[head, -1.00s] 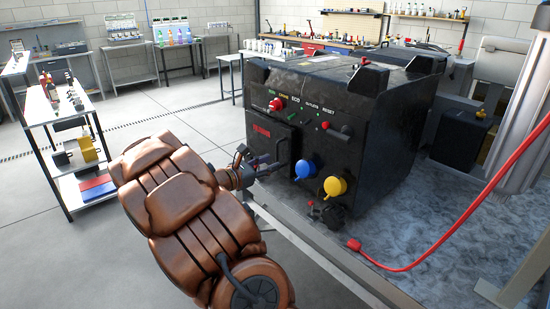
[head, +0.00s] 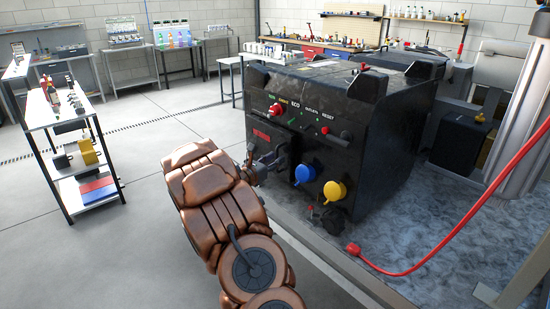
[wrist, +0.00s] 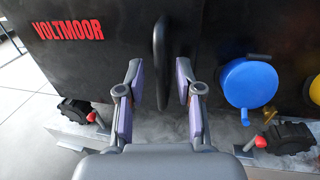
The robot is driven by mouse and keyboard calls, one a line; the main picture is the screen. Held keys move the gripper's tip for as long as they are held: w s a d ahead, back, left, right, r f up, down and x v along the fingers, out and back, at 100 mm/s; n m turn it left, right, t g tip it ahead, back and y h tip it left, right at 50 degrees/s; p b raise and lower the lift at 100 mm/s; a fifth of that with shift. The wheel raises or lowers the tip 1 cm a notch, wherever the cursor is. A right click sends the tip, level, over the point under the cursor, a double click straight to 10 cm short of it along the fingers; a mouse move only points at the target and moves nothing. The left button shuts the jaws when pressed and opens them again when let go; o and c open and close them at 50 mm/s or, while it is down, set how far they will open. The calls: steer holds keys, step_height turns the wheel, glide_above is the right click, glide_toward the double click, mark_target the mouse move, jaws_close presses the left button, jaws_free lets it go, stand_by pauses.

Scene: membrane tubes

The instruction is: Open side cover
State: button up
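The black generator (head: 345,125) has a dark front side cover with a red VOLTMOOR label, which fills the upper part of the wrist view (wrist: 100,60). A black upright handle (wrist: 161,50) stands out from this face in the wrist view. My gripper (wrist: 160,97) is open, its two purple-padded fingers to the left and right of the handle's lower part. I see a gap on both sides, so the fingers do not appear to press on it. In the head view my gripper (head: 270,163) is at the cover's front and partly hides it. The cover looks closed.
A blue cap (head: 304,172) and a yellow cap (head: 334,190) stick out right of my gripper. A red cable (head: 430,262) lies to the right. A shelf cart (head: 75,130) stands at left, with open floor between.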

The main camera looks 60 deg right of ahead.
steer(key=shift+d, duration=0.3)
jaws_close()
stand_by(0.6)
